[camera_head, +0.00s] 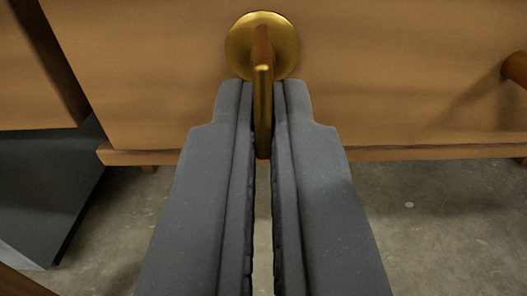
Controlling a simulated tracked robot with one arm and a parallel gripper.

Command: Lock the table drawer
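The wooden drawer front (160,65) fills the upper part of the view. A narrow brass lock handle (263,85) stands out from this plate towards me and runs downward in the picture. My gripper (263,110) has its two grey fingers on either side of the handle, close against it, with the handle filling the gap at the fingertips. Behind the handle a thin gap shows between the fingers. The fingers hide the lower sides of the handle.
A wooden knob (517,68) sticks out at the right edge. A wooden ledge (420,152) runs below the drawer front. A dark grey box-like thing (45,185) stands at the left. The concrete floor (450,220) is clear at the lower right.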

